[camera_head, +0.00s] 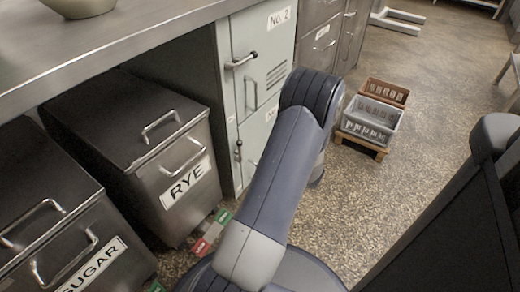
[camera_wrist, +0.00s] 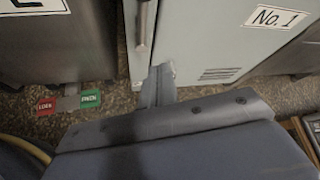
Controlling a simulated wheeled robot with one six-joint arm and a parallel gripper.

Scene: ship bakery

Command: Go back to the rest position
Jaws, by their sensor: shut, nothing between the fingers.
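My gripper (camera_wrist: 158,84) shows in the wrist view with its fingers together and nothing between them. It points toward the pale locker, just in front of the lower door beside a vertical metal handle (camera_wrist: 145,25). I cannot tell whether it touches the door. In the head view my arm (camera_head: 275,180) rises from the bottom middle and bends at the elbow in front of the pale locker (camera_head: 262,65); the gripper is hidden there.
Steel bins marked RYE (camera_head: 150,140) and SUGAR (camera_head: 65,235) stand under the steel counter (camera_head: 120,45) at left. Red and green pedal tags (camera_wrist: 67,103) lie low near the floor. Crates (camera_head: 372,118) sit on a low wooden base at right. Open floor (camera_head: 430,120) lies beyond.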

